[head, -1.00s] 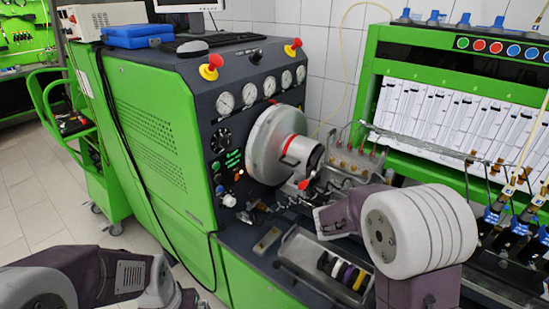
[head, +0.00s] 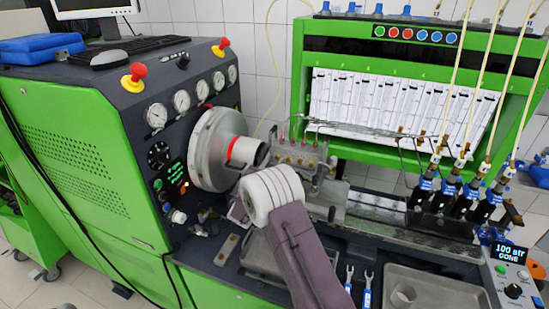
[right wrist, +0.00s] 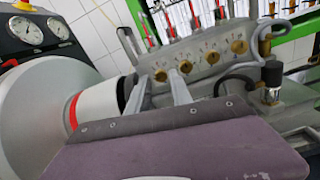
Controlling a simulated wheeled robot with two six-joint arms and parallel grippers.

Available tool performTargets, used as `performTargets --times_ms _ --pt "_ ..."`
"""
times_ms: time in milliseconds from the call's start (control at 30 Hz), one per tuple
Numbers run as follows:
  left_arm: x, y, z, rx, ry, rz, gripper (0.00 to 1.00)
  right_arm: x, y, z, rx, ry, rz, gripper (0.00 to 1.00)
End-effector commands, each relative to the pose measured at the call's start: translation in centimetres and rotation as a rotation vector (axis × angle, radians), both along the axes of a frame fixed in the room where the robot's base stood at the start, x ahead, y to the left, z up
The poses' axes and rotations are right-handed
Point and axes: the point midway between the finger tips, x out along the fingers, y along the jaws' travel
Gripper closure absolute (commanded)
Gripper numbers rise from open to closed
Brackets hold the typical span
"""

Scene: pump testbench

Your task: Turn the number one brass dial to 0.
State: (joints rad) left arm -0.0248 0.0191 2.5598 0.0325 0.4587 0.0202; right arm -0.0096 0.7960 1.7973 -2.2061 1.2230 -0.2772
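Several brass dials sit in a row on the grey pump block (right wrist: 205,48) in the right wrist view. The leftmost brass dial (right wrist: 161,76) shows between my right gripper's fingertips (right wrist: 160,82). The second dial (right wrist: 185,67) is just right of the right finger. The fingers are apart, with space beside the leftmost dial; contact cannot be told. The numbers and the dial's setting are too small to read. In the head view the pump block (head: 306,158) is behind my right wrist, which hides most of the gripper. My left gripper is not in view.
The large silver drum (head: 212,150) with a red band stands close left of my right wrist. Black injectors (head: 445,192) with hoses stand to the right. A grey tray (head: 430,282) and blue-handled wrenches (head: 367,290) lie in front.

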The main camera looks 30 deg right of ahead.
Motion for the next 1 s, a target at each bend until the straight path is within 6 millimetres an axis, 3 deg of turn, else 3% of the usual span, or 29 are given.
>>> performTargets --times_ms 333,433,667,867,1000 --pt "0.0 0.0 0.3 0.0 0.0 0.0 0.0 0.6 -0.8 0.0 0.0 0.0 0.0 0.74" --pt "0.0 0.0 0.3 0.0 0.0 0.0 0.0 0.6 -0.7 0.0 0.0 0.0 0.0 0.99" --pt "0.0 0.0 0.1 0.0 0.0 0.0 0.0 0.6 -0.7 -0.1 0.002 -0.004 0.0 1.0" --pt "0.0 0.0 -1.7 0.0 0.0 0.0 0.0 0.6 -0.7 -0.5 0.036 -0.043 0.0 1.0" --pt "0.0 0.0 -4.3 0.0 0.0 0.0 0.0 0.6 -0.7 -0.9 0.089 -0.111 0.001 1.0"
